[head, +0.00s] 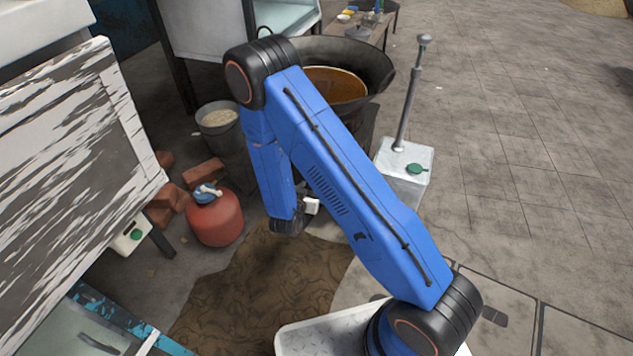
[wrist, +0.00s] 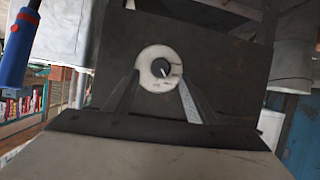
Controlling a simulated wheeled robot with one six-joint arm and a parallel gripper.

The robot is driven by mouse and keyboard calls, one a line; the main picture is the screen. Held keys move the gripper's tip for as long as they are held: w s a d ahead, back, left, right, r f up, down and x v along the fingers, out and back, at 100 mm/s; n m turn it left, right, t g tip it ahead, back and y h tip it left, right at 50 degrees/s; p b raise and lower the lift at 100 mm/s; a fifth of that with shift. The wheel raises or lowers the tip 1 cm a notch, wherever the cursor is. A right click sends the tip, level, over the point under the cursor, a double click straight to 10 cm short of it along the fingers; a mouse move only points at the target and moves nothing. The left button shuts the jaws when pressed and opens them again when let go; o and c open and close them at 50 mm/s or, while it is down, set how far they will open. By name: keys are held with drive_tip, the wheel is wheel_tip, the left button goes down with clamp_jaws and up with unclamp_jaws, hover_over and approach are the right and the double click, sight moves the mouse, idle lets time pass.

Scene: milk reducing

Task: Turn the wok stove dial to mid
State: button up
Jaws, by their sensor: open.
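The stove dial (wrist: 160,68) shows in the wrist view as a small dark knob with a pale mark, inside a white round plate on the dark stove front (wrist: 225,50). My gripper (wrist: 159,80) is open, with its two fingers pointing toward the dial, one on each side of the plate in the picture. I cannot tell whether they touch it. In the head view, the wok (head: 372,66) holds orange-brown liquid. My arm covers part of the wok and the stove, and the dial is not visible there. My gripper's fingers are not clear in the head view.
A red gas cylinder (head: 215,220) and bricks (head: 203,172) stand left of my arm, with a grey bucket (head: 226,142) behind. A white box with an upright pump handle (head: 405,165) stands right of the stove. The paved floor at right is free.

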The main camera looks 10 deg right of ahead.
drive_tip(key=x, duration=0.6)
drive_tip(key=shift+w+d, duration=0.15)
drive_tip(key=shift+w, duration=0.1)
drive_tip(key=c, duration=1)
